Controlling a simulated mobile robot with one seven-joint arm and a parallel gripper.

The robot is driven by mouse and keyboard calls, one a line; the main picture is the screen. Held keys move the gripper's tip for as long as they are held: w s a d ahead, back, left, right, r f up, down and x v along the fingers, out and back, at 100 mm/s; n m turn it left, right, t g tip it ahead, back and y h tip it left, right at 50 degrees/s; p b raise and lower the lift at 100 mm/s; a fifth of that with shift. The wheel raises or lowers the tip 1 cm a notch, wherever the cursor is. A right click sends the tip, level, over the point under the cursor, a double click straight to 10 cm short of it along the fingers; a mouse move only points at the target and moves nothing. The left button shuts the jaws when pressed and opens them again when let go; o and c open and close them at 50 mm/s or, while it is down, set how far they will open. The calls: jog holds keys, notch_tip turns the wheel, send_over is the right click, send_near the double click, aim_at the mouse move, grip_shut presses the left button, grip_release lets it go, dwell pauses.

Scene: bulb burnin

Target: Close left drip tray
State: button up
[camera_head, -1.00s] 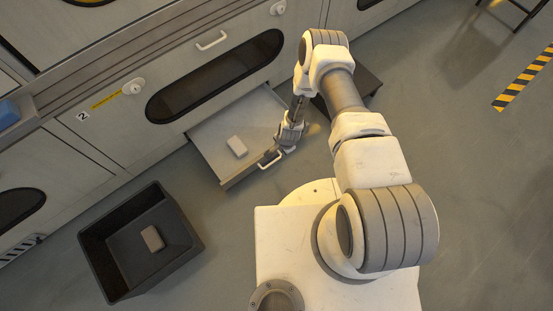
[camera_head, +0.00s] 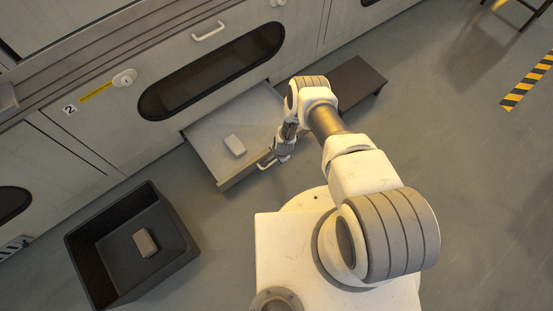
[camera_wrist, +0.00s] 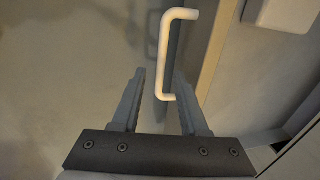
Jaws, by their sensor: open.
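The drip tray (camera_head: 205,152) is a shallow grey drawer, pulled out from the cabinet below the dark oval window. A small pale block (camera_head: 235,145) lies in it and shows in part in the wrist view (camera_wrist: 288,14). The tray's white bar handle (camera_head: 264,163) is on its front face. My gripper (camera_head: 276,158) is at the right end of this handle in the head view. In the wrist view, my gripper (camera_wrist: 158,74) is open, with the handle (camera_wrist: 166,55) just ahead, between and beyond the fingertips. Contact cannot be told.
A black open bin (camera_head: 180,255) with a brown block (camera_head: 145,242) inside stands on the floor at lower left. A low dark platform (camera_head: 355,82) is right of the tray. A cabinet (camera_head: 110,140) marked 2 runs behind.

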jog(key=shift+c, duration=0.2)
grip_shut()
dwell(1.1)
